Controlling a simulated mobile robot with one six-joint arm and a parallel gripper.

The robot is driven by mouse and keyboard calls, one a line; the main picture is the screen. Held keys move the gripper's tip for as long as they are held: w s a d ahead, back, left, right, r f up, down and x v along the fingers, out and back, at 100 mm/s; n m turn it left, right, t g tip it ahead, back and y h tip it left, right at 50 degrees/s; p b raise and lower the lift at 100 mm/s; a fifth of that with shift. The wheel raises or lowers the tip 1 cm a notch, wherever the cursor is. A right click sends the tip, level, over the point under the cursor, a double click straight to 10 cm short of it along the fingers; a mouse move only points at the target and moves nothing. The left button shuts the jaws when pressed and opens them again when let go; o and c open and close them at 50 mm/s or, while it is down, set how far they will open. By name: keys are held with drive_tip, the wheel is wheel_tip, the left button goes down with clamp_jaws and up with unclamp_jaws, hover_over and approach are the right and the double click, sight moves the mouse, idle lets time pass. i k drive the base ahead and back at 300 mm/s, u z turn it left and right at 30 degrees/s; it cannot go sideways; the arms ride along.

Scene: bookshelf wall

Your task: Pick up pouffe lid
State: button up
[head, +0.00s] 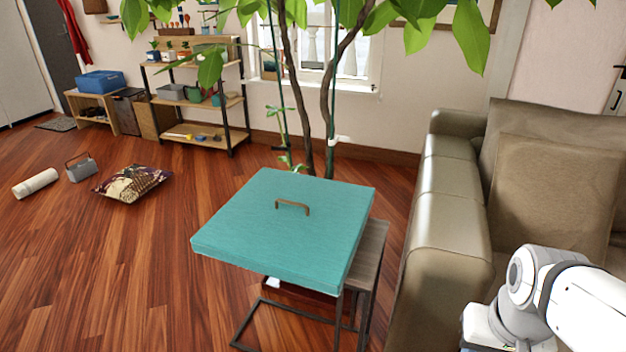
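The pouffe lid (260,222) is a square teal slab with a bronze bar handle (291,206) standing up near its middle. It lies flat in the centre of the head view, over a small side table (372,255) with a wooden top and a dark metal frame. The lid reaches past the table's edge on the left. What lies directly under the lid is mostly hidden. My arm shows at the bottom right, in front of the sofa, but my gripper is out of the picture.
A brown leather sofa (446,205) stands close on the right of the table. Plant stems (324,105) rise behind the lid, with leaves hanging above. A cushion (132,183), a grey caddy (81,168) and a white roll (36,183) lie on the left floor. The front-left floor is clear.

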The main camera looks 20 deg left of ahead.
sight(297, 229)
drive_tip(key=u, duration=1.3)
drive_tip(key=k, duration=0.85)
drive_tip(key=z, duration=0.15)
drive_tip(key=i, duration=0.85)
drive_tip(key=u, duration=0.05)
drive_tip(key=k, duration=0.65)
drive_tip(key=z, duration=0.4)
drive_tip(key=i, duration=1.4)
drive_tip(key=u, duration=0.25)
